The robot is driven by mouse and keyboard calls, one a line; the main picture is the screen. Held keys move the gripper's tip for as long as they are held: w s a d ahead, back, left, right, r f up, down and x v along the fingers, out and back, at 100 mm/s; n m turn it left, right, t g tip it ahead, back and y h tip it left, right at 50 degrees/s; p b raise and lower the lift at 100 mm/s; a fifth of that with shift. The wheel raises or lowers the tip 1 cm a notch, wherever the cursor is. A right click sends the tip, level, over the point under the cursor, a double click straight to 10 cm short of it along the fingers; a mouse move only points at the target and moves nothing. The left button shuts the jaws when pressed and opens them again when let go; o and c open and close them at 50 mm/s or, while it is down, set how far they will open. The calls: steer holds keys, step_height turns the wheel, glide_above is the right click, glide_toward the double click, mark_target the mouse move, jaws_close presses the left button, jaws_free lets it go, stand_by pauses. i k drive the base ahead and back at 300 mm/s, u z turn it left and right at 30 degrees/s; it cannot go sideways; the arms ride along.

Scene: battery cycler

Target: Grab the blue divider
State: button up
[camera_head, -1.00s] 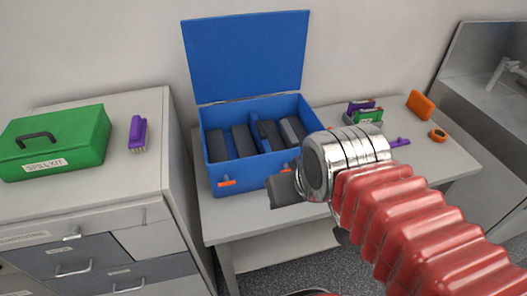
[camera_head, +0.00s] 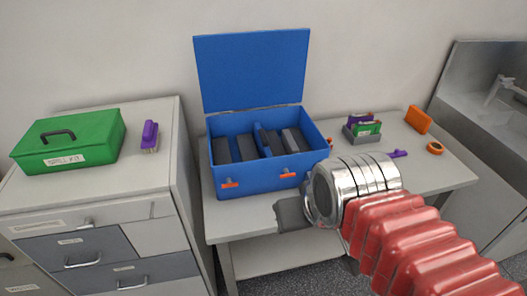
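The blue divider (camera_head: 261,138) stands upright inside the open blue box (camera_head: 243,182), near its middle, between dark grey battery blocks. Only its upper part shows; the blocks and the box front hide the rest. The box's lid (camera_head: 252,69) stands raised at the back. My gripper (camera_head: 283,214) is in front of the box and below it in the picture, to the right of the box's middle, apart from the divider. Its dark grey end points left. I cannot make out its separate fingers or whether they are apart.
Dark blocks (camera_head: 222,150) stand on both sides of the divider. Orange latches (camera_head: 289,173) sit on the box front. A grey holder (camera_head: 363,139) with small coloured items is to the right. A green case (camera_head: 68,142) and purple brush (camera_head: 149,136) lie on the left cabinet.

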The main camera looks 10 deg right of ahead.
mark_target(261, 139)
steer(key=z, duration=0.85)
steer(key=k, duration=0.65)
steer(key=u, duration=1.3)
steer(key=i, duration=1)
steer(key=u, duration=0.1)
